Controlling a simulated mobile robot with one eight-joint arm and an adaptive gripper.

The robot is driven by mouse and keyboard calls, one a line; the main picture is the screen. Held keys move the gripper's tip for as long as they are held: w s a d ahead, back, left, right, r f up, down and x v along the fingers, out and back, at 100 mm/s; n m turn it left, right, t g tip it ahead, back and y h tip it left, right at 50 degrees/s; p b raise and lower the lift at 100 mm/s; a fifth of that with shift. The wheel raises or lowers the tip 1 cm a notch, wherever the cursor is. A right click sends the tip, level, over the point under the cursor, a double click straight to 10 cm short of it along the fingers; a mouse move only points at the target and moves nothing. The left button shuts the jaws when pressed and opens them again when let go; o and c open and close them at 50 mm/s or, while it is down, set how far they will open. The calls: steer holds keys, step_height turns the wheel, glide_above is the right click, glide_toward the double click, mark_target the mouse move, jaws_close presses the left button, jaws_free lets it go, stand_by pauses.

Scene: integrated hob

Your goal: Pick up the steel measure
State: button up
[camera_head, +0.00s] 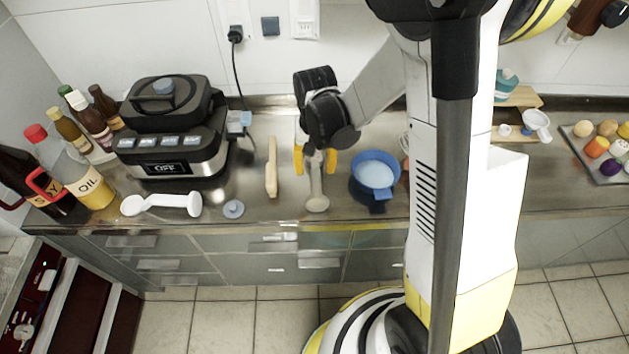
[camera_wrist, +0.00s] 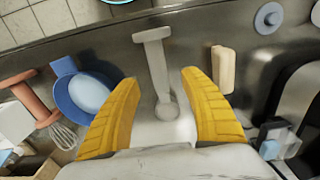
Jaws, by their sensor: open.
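The steel measure (camera_head: 316,190) is a long grey piece lying on the steel counter, pointing toward the front edge. In the wrist view the measure (camera_wrist: 156,62) has a wide flat end at the top and a rounded end lower down. My gripper (camera_head: 315,161) is open above its rear part. In the wrist view the yellow fingers of my gripper (camera_wrist: 162,84) stand on either side of the measure, with visible gaps. My gripper hides part of the measure's rear end in the head view.
A blue pan (camera_head: 375,173) stands close on the right. A pale wooden piece (camera_head: 271,168) lies close on the left. Farther left are a round grey lid (camera_head: 233,209), a white double-ended piece (camera_head: 161,204), a black appliance (camera_head: 172,140) and several bottles. A whisk (camera_wrist: 64,136) lies near the pan.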

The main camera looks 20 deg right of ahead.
mark_target(316, 179)
steer(key=f+b, duration=0.1)
steer(key=f, duration=0.2)
steer(key=f+b, duration=0.2)
steer(key=f, duration=0.2)
steer(key=shift+w+d+f, duration=0.15)
steer(key=shift+d+f, duration=0.05)
steer(key=shift+f, duration=0.05)
steer(key=shift+r, duration=0.1)
jaws_close()
